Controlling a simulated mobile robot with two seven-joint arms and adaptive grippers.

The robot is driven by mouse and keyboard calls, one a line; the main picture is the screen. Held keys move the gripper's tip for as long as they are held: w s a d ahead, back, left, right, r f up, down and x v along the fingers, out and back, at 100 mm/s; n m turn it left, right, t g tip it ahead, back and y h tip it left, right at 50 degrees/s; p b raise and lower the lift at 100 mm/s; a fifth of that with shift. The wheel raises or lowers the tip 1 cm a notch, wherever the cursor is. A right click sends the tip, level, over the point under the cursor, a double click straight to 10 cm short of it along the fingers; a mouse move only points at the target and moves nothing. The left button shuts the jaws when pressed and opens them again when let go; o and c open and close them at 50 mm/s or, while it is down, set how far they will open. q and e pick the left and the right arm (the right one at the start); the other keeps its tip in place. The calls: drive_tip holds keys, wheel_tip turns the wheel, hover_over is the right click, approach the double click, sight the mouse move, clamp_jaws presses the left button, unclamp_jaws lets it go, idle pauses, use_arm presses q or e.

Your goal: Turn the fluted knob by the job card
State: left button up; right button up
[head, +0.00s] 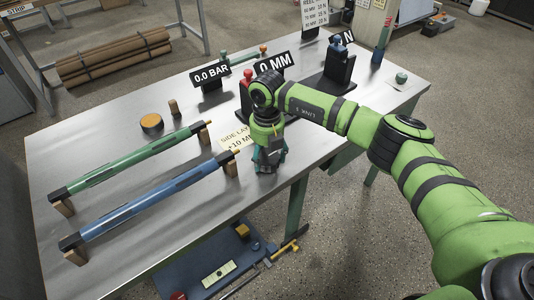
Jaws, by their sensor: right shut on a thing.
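The job card (234,138), a pale sheet reading SIDE LAY and 10 MM, lies on the metal table near its front edge, partly covered by my right gripper. My right gripper (269,162) points down just right of the card. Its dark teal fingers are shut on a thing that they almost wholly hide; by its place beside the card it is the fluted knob. The knob's flutes and angle cannot be made out. Behind the wrist, a sign (273,64) reads 0 MM. My left gripper is not in view.
A green roller (130,160) and a blue roller (150,207) lie on supports at the left. A 0.0 BAR sign (211,75) and a black stand with a blue top (339,68) stand behind. An orange-topped tin (151,121) sits left of centre.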

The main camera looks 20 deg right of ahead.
sight(267, 157)
drive_tip(key=shift+s+f, duration=0.2)
drive_tip(key=shift+f, duration=0.05)
drive_tip(key=o, duration=1.2)
drive_tip(key=shift+c, duration=0.2)
drive_tip(key=shift+w+r, duration=0.1)
drive_tip(key=shift+w+r, duration=0.1)
drive_tip(key=shift+r, duration=0.4)
wheel_tip(267, 157, up, 11)
